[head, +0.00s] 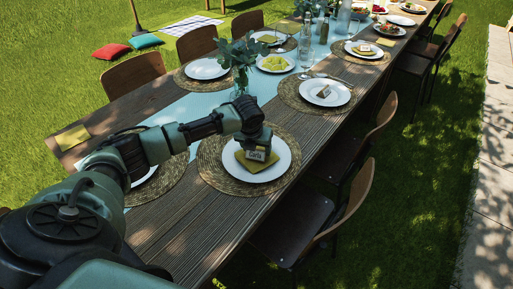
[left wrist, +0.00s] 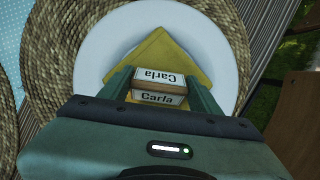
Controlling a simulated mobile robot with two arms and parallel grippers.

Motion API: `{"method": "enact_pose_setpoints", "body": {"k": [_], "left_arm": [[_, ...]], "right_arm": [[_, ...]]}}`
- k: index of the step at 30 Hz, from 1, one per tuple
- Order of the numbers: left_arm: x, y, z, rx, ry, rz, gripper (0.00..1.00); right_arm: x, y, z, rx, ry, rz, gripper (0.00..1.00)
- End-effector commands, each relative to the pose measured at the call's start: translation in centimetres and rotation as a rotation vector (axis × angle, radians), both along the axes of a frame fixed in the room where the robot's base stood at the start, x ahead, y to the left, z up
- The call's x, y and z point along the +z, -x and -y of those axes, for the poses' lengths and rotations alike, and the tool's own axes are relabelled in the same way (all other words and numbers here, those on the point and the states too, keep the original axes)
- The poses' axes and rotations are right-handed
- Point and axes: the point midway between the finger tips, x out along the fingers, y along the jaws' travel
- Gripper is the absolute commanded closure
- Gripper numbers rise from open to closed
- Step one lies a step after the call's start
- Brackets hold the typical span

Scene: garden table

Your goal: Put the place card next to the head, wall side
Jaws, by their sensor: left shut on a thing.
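The place card (head: 256,155), white and reading "Carla", is between the fingers of my left gripper (head: 254,146). In the left wrist view the folded card (left wrist: 157,98) shows its name on two faces, between the two green fingers. It is over a folded yellow napkin (left wrist: 157,50) on a white plate (head: 284,165). I cannot tell whether the card touches the napkin. The plate sits on a round woven mat (head: 212,172) at the table's right-hand edge. My right gripper is not in view.
The long wooden table (head: 180,240) carries a blue runner and several other settings. Another card (head: 324,92) stands on the plate beyond. A vase with greenery (head: 240,62) stands close behind my gripper. Chairs (head: 350,205) line the right side. A pale stone strip (head: 489,190) runs along the right.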

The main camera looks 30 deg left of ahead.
Motion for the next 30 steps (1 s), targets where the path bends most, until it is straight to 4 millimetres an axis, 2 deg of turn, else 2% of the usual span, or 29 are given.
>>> {"method": "enact_pose_setpoints", "body": {"k": [1, 2, 3, 4, 13, 17, 30], "left_arm": [[-0.1, 0.0, 0.0, 0.0, 0.0, -0.001, 0.76], [-0.1, 0.0, 0.0, 0.0, 0.0, 0.0, 0.32], [-0.1, 0.0, 0.0, 0.0, -0.001, 0.0, 0.21], [-0.1, 0.0, 0.0, 0.0, -0.001, 0.0, 0.16], [-0.1, 0.0, 0.0, 0.0, 0.0, 0.0, 0.16], [0.8, 0.2, 0.0, 0.001, -0.001, 0.0, 0.16], [8.9, 3.4, 1.0, -0.001, -0.002, 0.002, 0.16]], "right_arm": [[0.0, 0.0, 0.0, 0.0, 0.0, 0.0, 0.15], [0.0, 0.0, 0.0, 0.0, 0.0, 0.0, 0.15], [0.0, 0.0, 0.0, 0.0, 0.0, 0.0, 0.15], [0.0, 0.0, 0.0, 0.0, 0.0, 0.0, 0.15], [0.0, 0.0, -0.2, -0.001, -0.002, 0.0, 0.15], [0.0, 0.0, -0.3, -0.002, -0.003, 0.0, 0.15], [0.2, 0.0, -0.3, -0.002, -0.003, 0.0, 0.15]]}}
